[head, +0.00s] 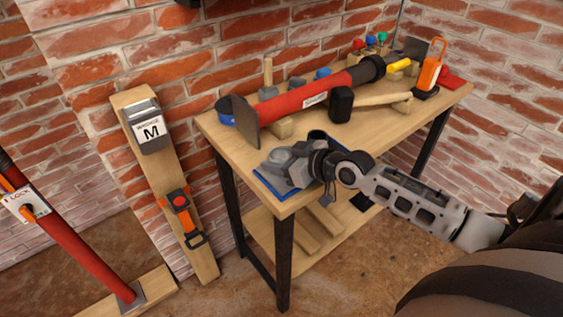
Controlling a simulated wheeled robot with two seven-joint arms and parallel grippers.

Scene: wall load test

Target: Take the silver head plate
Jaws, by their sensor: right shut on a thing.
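My right gripper (297,167) reaches in from the right and is low over the front left corner of the workbench, above a blue mat or tray (267,184). It is shut on a silver-grey piece (277,158), which seems to be the silver head plate. The piece and the grey fingers are hard to tell apart, and the gripper hides much of it. My left gripper is not in view.
On the wooden workbench (381,137) lie a red strut (310,98) with a grey end plate, a mallet (341,104) and an orange device (430,74). A plank (166,168) with a grey box labelled M leans on the brick wall. Another red strut (75,238) stands left.

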